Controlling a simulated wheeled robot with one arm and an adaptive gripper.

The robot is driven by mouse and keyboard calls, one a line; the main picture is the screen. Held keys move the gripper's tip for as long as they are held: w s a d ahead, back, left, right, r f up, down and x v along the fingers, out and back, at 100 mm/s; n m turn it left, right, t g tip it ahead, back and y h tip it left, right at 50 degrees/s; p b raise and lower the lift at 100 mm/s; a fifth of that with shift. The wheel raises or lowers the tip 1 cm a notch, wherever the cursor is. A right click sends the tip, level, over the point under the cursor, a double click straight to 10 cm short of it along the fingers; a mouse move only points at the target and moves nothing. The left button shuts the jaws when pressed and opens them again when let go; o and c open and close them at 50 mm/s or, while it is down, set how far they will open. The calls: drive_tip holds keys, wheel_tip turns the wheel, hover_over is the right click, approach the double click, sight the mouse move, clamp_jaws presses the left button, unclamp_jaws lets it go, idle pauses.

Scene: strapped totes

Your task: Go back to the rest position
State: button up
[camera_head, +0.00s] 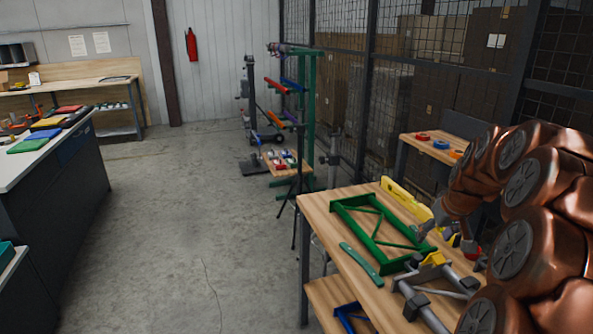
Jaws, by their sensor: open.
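My copper-coloured arm fills the right side of the head view. My gripper (427,230) is at its far end, small and partly hidden by the arm links. It is open and hangs over the right part of a wooden workbench (318,213). A green rectangular frame (345,222) lies on the bench beside it, to the left. I cannot tell whether the gripper touches the frame. Nothing is seen held in it.
A yellow level (405,203), a green strip (361,259) and grey clamps (421,300) lie on the bench close to my arm. A small table (420,139) with tape rolls stands behind, against a mesh fence (390,80). The concrete floor (190,220) at left-centre is clear.

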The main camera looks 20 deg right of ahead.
drive_tip(key=s+a+r+n+g+y+p, duration=0.1)
drive_tip(key=s+a, duration=0.2)
drive_tip(key=a, duration=0.9)
drive_tip(key=s+a+r+n+g+y+p, duration=0.15)
drive_tip(key=s+a, duration=0.25)
drive_tip(key=a, duration=0.9)
drive_tip(key=s+a+g+p, duration=0.1)
drive_tip(key=s+a+g, duration=0.1)
drive_tip(key=s+a, duration=0.3)
drive_tip(key=s+a+f+g+h+p, duration=0.1)
drive_tip(key=s+a, duration=0.5)
drive_tip(key=s, duration=0.7)
drive_tip(key=shift+s+f+n+g+p, duration=0.3)
drive_tip(key=shift+s+n+g, duration=0.05)
drive_tip(key=shift+s, duration=0.05)
